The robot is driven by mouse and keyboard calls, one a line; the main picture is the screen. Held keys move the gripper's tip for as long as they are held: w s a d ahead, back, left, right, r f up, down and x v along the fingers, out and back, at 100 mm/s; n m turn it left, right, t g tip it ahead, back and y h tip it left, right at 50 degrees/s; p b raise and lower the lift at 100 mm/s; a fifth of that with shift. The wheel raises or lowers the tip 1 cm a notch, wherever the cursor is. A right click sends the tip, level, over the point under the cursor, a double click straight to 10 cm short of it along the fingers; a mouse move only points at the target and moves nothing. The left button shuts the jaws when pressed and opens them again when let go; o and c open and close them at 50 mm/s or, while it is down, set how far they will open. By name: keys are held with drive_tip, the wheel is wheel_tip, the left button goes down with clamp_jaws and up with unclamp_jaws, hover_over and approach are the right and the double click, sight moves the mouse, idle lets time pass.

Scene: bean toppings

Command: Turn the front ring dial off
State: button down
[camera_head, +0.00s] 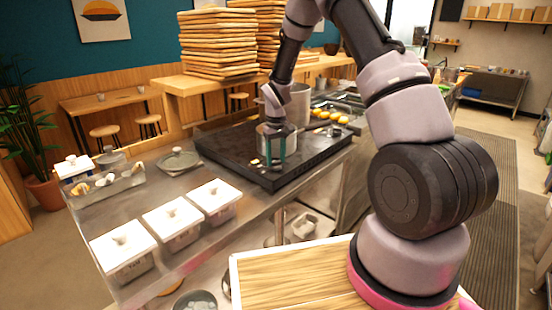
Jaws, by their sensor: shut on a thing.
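The black cooktop (225,147) lies on the steel counter in the middle of the view. A small metal pot (262,132) stands on its front part, and a larger pot (300,101) stands behind it. My gripper (276,162) points down at the front of the cooktop, in front of the small pot and partly covering it. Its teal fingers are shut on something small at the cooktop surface. The fingers hide that thing, so I cannot make out whether it is the front ring dial. Small light marks show on the cooktop just left of the fingertips.
Three white-lidded containers (172,220) line the counter's front left. Stacked wooden trays (218,45) stand behind the cooktop. Several yellow items (330,116) sit at its far right.

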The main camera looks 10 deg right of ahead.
sight(276, 161)
drive_tip(key=shift+c, duration=1.4)
unclamp_jaws()
wheel_tip(276, 161, up, 11)
